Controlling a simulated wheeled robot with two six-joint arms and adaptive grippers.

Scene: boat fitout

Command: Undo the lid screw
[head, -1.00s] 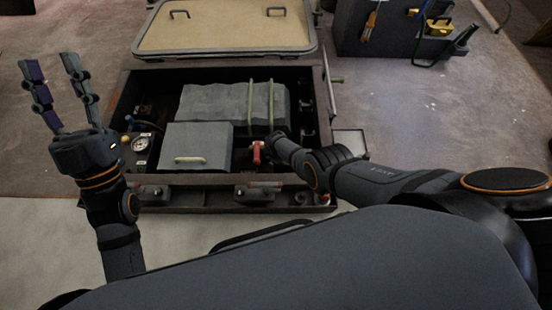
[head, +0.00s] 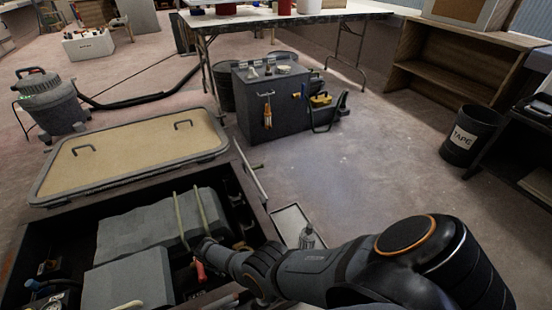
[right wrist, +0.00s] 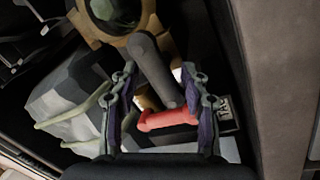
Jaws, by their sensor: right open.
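The right wrist view shows a bronze-coloured round fitting (right wrist: 115,20) with a dark centre at the top. A grey bar (right wrist: 152,65) slants down from it between my fingers. A red lever handle (right wrist: 168,119) lies across the space between the fingers; it also shows in the head view (head: 200,271). My right gripper (right wrist: 158,78) is open, with one finger on each side of the bar; I cannot tell whether either touches. In the head view its arm reaches down into the open locker, and its fingers are mostly hidden. I cannot clearly identify a lid screw. My left gripper is out of view.
The locker holds a long grey block (head: 155,228) with pale straps and a grey box (head: 125,280). Its hatch cover (head: 130,155) lies open behind. A dark tool cabinet (head: 275,105) stands beyond, with a tape bin (head: 468,135) at right.

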